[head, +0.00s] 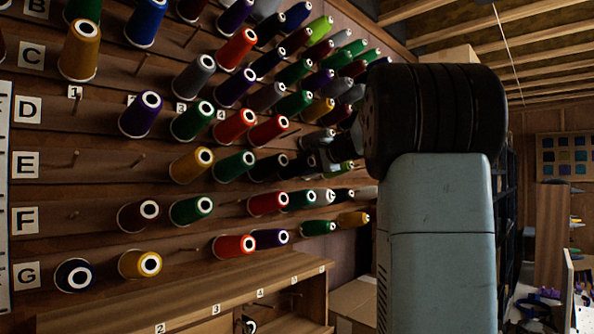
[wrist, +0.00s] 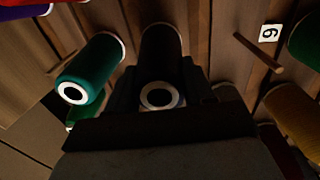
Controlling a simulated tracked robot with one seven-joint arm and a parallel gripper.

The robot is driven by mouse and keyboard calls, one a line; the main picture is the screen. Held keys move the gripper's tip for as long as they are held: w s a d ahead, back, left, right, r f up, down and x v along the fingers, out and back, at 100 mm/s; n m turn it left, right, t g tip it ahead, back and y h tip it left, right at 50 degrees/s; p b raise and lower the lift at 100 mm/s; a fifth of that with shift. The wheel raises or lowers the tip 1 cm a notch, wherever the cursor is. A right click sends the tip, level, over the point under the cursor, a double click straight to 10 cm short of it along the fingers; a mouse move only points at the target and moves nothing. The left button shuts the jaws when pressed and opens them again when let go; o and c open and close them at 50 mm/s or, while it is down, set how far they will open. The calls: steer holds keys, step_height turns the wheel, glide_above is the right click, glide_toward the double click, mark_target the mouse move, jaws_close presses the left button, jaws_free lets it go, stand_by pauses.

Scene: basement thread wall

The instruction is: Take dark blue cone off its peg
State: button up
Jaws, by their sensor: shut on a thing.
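In the wrist view, a very dark cone (wrist: 161,50) stands between the two fingers of my gripper (wrist: 160,90), its white-ringed end facing the camera. My gripper is shut on it. The cone looks almost black in this light, so I cannot confirm its dark blue colour. Its peg is hidden, and I cannot tell whether the cone still sits on it. In the head view, my gripper (head: 326,150) is small and dark, close to the far part of the thread wall, partly hidden by my arm.
A green cone (wrist: 88,70) stands close left of my gripper in the wrist view. A bare peg (wrist: 258,53) beside a number label (wrist: 270,31) and a yellow cone (wrist: 292,120) are on the right. A wooden shelf (head: 190,300) juts out below the rows.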

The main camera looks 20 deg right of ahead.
steer(key=shift+c, duration=0.8)
steer(key=v, duration=1.1)
steer(key=shift+s+f, duration=0.2)
steer(key=shift+s, duration=0.05)
steer(key=shift+s+d+r, duration=0.35)
steer(key=shift+s+r, duration=0.35)
steer(key=shift+s, duration=0.2)
steer(key=shift+s+d+r, duration=0.35)
steer(key=shift+s+r, duration=0.35)
steer(key=shift+s, duration=0.2)
